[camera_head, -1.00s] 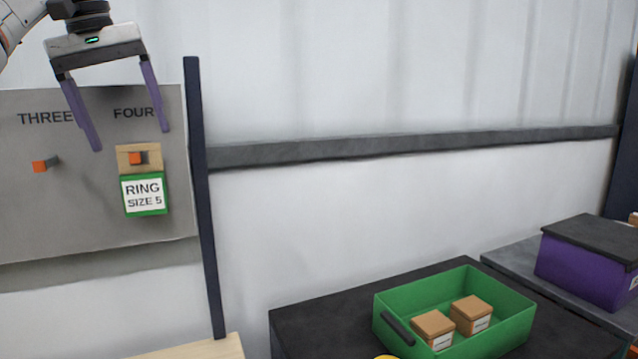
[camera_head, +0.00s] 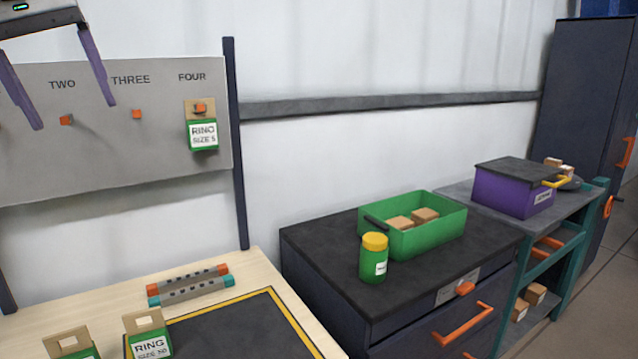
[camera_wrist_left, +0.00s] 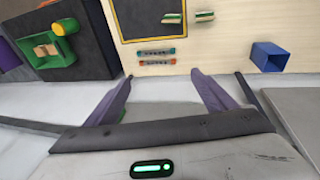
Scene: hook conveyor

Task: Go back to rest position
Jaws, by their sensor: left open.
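My left gripper (camera_head: 70,112) is in the upper left of the head view, in front of the grey hook board (camera_head: 100,165). Its two purple fingers are spread and nothing is between them. In the left wrist view the fingers (camera_wrist_left: 160,95) are also apart and empty, with the wooden table beyond them. A green packet labelled RING SIZE 5 (camera_head: 203,136) hangs by its tan top on the orange hook under FOUR. The visible hooks under TWO (camera_head: 66,120) and THREE (camera_head: 136,114) are bare. My right gripper does not show.
The wooden table (camera_head: 262,275) holds a black mat, coloured bars and RING packets (camera_head: 150,335). A green bin (camera_head: 430,235) with boxes and a yellow-lidded jar (camera_head: 373,262) stand on the dark cabinet. A purple box (camera_head: 500,195) sits further right. A blue container (camera_wrist_left: 268,57) shows in the wrist view.

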